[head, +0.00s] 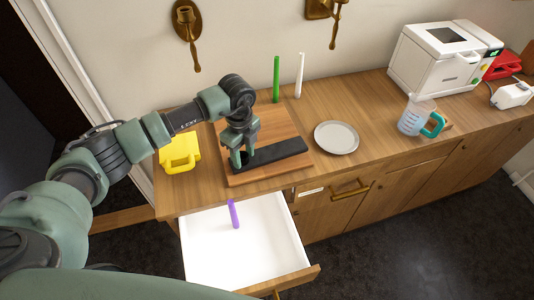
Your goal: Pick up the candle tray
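The candle tray appears to be the long black tray (280,151), lying flat on a wooden board (255,178) on the counter. My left gripper (242,158) points down at the tray's left end, with its fingers apart. It hides part of that end, and I cannot tell whether the fingers touch it. A green candle (276,80) and a white candle (299,75) stand upright behind the board. A purple candle (234,214) is in the open drawer. My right gripper is not in view.
The white drawer (205,255) stands open below the board. A yellow object (180,153) is left of the board. A grey plate (336,138), a measuring cup (416,115) and a white machine (440,60) stand to the right. Wall sconces (187,32) hang above.

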